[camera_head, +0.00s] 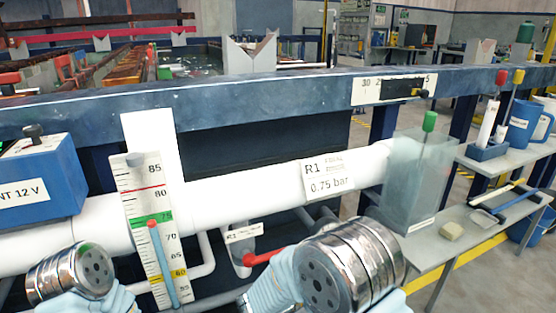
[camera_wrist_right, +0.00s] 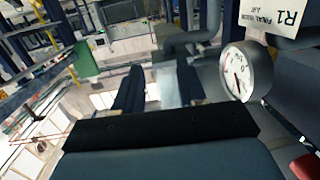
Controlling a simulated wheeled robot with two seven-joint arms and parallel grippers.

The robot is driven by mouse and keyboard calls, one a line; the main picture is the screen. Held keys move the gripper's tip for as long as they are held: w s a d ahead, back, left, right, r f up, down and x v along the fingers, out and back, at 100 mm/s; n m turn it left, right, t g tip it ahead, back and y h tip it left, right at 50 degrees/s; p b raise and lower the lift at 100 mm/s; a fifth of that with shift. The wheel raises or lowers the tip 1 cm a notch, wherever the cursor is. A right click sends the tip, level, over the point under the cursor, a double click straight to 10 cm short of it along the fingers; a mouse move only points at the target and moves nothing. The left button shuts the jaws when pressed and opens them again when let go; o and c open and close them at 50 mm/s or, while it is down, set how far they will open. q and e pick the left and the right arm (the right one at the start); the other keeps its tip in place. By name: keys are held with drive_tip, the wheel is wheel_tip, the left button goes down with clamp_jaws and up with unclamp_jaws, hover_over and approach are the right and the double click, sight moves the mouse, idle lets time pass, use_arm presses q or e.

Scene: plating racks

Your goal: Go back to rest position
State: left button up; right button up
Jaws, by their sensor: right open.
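My right gripper (camera_wrist_right: 160,92) shows in the right wrist view with its two dark blue fingers apart, so it is open. I see nothing clearly held between them; a pale, blurred patch lies behind the gap. In the head view, metal-and-light-blue links of both my arms show at the bottom edge, left and right of centre. The fingers of either gripper cannot be made out there. The right arm link is just in front of the white pipe (camera_head: 245,195) marked R1, near the red valve handle (camera_head: 262,258).
A thermometer scale (camera_head: 127,185) stands by the pipe, with a blue box (camera_head: 45,165) left of it. A clear container (camera_head: 415,185) hangs at the pipe's right end. Grey shelves (camera_head: 440,240) hold tools and a blue jug (camera_head: 522,122). A dial gauge (camera_wrist_right: 240,72) is near the right wrist.

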drive_tip(key=w+d+f+n+t+y, duration=0.1)
drive_tip(key=w+d+f+n+y, duration=0.1)
drive_tip(key=f, duration=0.4)
drive_tip(key=w+d+f+n+t+y, duration=0.1)
drive_tip(key=w+d+f+n+y, duration=0.15)
drive_tip(key=f, duration=0.25)
drive_tip(key=s+f+n+g+y, duration=0.1)
drive_tip(key=s+f+y, duration=0.15)
drive_tip(key=f, duration=0.45)
drive_tip(key=s+f+n+g+y, duration=0.1)
drive_tip(key=s+f+y, duration=0.1)
drive_tip(key=f+y, duration=0.3)
drive_tip(key=s+a+f+n+g+y, duration=0.1)
drive_tip(key=s+a+f+g+y, duration=0.15)
drive_tip(key=s, duration=0.45)
drive_tip(key=s+a+f+n+g+y, duration=0.1)
drive_tip(key=s+a+f+g+y, duration=0.1)
drive_tip(key=s+f, duration=0.35)
drive_tip(key=s+a+f+n+g+y, duration=0.1)
drive_tip(key=s+a+f+g+y, duration=0.15)
drive_tip(key=s, duration=0.55)
drive_tip(key=shift+n+t+y, duration=0.3)
drive_tip(key=shift+n, duration=0.45)
drive_tip(key=w+a+r, duration=0.1)
drive_tip(key=r, duration=0.1)
drive_tip(key=w+a+r, duration=0.1)
drive_tip(key=shift+w+a+r, duration=0.15)
drive_tip(key=shift+a+r, duration=0.05)
drive_tip(key=shift+r, duration=0.15)
